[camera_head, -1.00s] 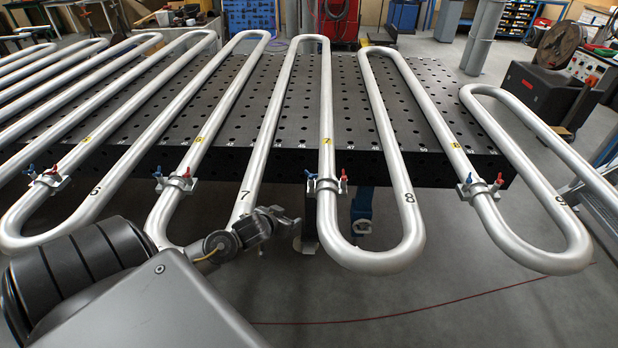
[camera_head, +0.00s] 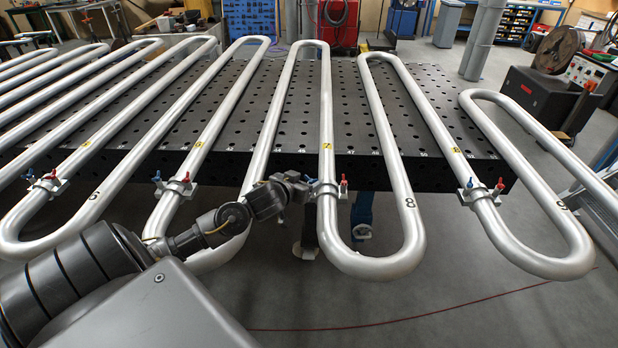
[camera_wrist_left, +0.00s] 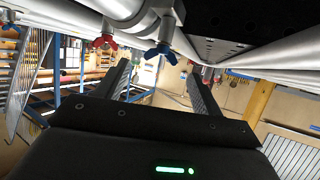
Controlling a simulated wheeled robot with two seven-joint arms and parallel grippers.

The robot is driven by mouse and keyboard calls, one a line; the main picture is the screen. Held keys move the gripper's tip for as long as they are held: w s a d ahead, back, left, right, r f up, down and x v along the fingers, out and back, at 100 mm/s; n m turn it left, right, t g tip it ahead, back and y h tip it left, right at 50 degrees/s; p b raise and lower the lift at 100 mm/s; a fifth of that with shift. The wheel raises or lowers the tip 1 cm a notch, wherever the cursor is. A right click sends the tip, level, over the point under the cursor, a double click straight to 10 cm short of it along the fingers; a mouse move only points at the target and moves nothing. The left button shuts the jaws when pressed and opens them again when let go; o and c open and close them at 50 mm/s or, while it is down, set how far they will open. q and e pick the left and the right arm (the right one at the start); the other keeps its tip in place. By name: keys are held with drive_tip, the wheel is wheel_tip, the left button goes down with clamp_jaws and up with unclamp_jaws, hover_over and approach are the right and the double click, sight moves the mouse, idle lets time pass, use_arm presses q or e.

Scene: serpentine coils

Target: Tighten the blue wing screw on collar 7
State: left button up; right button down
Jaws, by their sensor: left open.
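Collar 7 (camera_head: 328,190) is a silver clamp on the pipe leg with the yellow 7 tag. Its red wing screw (camera_head: 343,182) shows on the right; its blue wing screw is mostly hidden behind my left gripper (camera_head: 301,186). The gripper is beside the collar's left side. In the left wrist view, a blue wing screw (camera_wrist_left: 159,52) hangs under a collar (camera_wrist_left: 155,16), with a red wing screw (camera_wrist_left: 105,40) to its left. My left gripper's fingers (camera_wrist_left: 158,72) are apart, with the blue screw seen ahead between them and nothing gripped. My right gripper is out of view.
Silver serpentine pipes run across a black perforated table (camera_head: 290,110). Similar collars with blue and red screws sit on neighbouring pipes, left (camera_head: 176,187) and right (camera_head: 480,190). Pipe bends stick out past the table's front edge. Open floor lies in front.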

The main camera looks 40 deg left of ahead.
sight(311, 177)
use_arm(q)
drive_tip(key=shift+x, duration=1.75)
